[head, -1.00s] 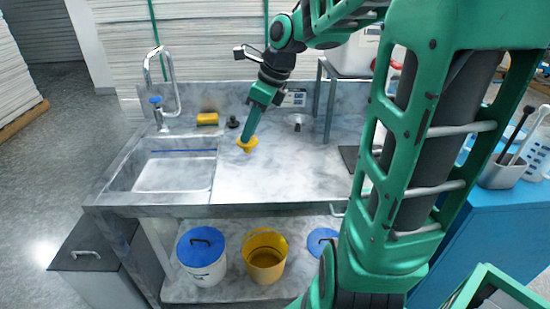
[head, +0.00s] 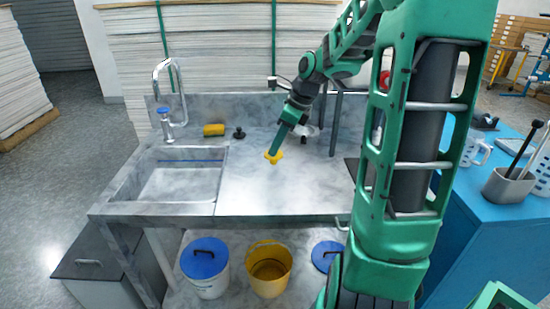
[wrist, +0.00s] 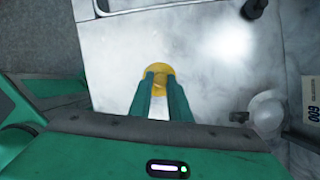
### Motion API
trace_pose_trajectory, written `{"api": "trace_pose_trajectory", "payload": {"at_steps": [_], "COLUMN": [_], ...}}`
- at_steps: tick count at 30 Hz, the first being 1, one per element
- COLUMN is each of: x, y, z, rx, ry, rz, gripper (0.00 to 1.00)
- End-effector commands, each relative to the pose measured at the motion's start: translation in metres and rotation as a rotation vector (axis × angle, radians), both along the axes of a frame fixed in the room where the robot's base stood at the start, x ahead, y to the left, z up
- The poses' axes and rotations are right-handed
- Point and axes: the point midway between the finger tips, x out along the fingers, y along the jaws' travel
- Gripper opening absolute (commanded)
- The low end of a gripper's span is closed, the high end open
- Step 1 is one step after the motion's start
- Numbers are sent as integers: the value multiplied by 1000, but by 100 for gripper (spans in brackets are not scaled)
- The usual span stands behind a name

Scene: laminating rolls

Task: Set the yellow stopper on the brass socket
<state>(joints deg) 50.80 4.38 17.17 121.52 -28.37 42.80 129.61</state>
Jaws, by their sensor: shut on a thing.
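The yellow stopper (head: 273,157) is at the tip of my gripper (head: 276,151), over the grey marble worktop to the right of the sink. In the wrist view, my two green fingers (wrist: 158,82) are shut on the yellow stopper (wrist: 156,70), whose round yellow edge shows past the fingertips. I cannot tell how high the stopper is above the worktop. I cannot make out a brass socket in either view.
The sink (head: 180,180) with its tap (head: 166,105) is at left. A pale, round dish (wrist: 267,112) lies behind my gripper. The worktop's front middle (head: 270,195) is clear.

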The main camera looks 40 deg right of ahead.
Motion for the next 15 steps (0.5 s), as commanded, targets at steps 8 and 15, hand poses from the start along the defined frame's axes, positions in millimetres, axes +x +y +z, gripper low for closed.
{"api": "trace_pose_trajectory", "payload": {"at_steps": [8, 15], "x": [7, 6], "y": [-14, -15], "z": [-13, -43], "rx": [0, 2], "ry": [0, 3], "rz": [2, 0], "gripper": [0, 0]}}
